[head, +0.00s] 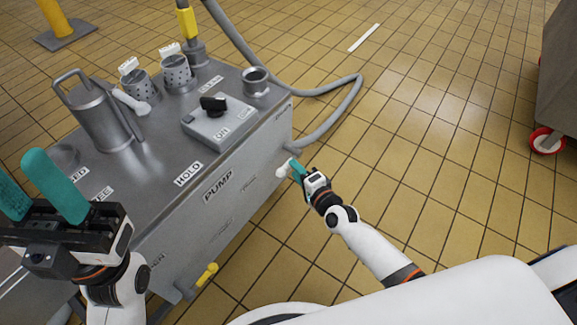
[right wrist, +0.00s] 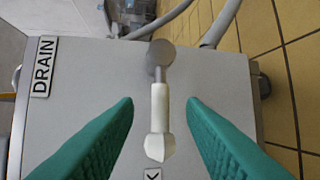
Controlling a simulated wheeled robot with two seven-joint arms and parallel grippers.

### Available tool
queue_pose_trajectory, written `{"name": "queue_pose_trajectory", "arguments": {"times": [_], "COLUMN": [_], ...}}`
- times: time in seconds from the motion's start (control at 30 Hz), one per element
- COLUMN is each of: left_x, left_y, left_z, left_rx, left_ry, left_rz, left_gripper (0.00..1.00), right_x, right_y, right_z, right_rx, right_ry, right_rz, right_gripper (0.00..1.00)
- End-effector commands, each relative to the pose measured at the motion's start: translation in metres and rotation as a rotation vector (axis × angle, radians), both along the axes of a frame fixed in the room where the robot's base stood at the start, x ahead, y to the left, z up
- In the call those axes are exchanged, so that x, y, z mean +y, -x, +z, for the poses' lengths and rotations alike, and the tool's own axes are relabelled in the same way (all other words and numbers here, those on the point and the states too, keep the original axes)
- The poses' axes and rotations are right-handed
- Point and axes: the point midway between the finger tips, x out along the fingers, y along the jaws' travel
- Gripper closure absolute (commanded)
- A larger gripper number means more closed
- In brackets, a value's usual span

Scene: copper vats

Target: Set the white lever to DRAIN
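The white lever (right wrist: 158,118) is on the grey end face of the pump unit. In the right wrist view its round pivot is at the top, and its white handle points down towards a label partly cut off at the bottom edge. The DRAIN label (right wrist: 42,66) is at the left of the pivot. My right gripper (right wrist: 161,104) is open, with a green finger on either side of the handle and visible gaps to both. In the head view the right gripper (head: 293,168) is beside the white knob (head: 283,169). My left gripper (head: 20,168) is open and empty.
A grey hose (head: 338,112) lies on the floor behind the right gripper. Tiled floor to the right is mostly clear.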

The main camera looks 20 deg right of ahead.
Motion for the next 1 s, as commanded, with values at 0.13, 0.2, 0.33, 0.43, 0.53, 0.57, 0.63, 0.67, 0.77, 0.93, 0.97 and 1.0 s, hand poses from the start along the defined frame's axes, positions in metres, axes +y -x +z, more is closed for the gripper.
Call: {"name": "queue_pose_trajectory", "arguments": {"times": [0.13, 0.2, 0.33, 0.43, 0.53, 0.57, 0.63, 0.67, 0.77, 0.93, 0.97, 1.0], "left_x": [-0.001, -0.001, -0.002, -0.002, -0.002, -0.002, -0.002, -0.002, -0.002, -0.002, -0.002, -0.002], "left_y": [-0.002, -0.002, -0.003, -0.003, -0.003, -0.003, -0.003, -0.003, -0.003, -0.003, -0.003, -0.003], "left_z": [0.001, 0.004, 0.007, 0.008, 0.008, 0.009, 0.009, 0.008, 0.008, 0.008, 0.008, 0.008], "left_rx": [-0.034, -0.045, -0.057, -0.060, -0.060, -0.060, -0.060, -0.060, -0.060, -0.060, -0.060, -0.060], "left_ry": [-0.002, -0.004, -0.006, -0.006, -0.007, -0.007, -0.007, -0.007, -0.007, -0.007, -0.007, -0.007], "left_rz": [0.002, 0.003, 0.003, 0.004, 0.004, 0.004, 0.004, 0.004, 0.004, 0.003, 0.003, 0.003], "left_gripper": [0.55, 0.55, 0.55, 0.55, 0.55, 0.55, 0.55, 0.55, 0.55, 0.55, 0.55, 0.55], "right_x": [0.007, 0.009, 0.012, 0.012, 0.013, 0.013, 0.013, 0.013, 0.013, 0.013, 0.013, 0.013], "right_y": [-0.026, -0.034, -0.043, -0.046, -0.046, -0.046, -0.046, -0.046, -0.046, -0.046, -0.046, -0.046], "right_z": [-0.007, -0.009, -0.010, -0.010, -0.010, -0.010, -0.009, -0.009, -0.009, -0.009, -0.009, -0.009], "right_rx": [-0.001, -0.001, 0.001, 0.002, 0.002, 0.002, 0.002, 0.002, 0.002, 0.002, 0.002, 0.002], "right_ry": [0.001, 0.001, 0.001, 0.001, 0.001, 0.001, 0.001, 0.001, 0.001, 0.001, 0.001, 0.001], "right_rz": [-0.001, -0.001, 0.000, 0.001, 0.001, 0.001, 0.001, 0.001, 0.001, 0.001, 0.001, 0.001], "right_gripper": [0.63, 0.63, 0.63, 0.63, 0.63, 0.63, 0.63, 0.63, 0.78, 1.00, 1.00, 1.00]}}
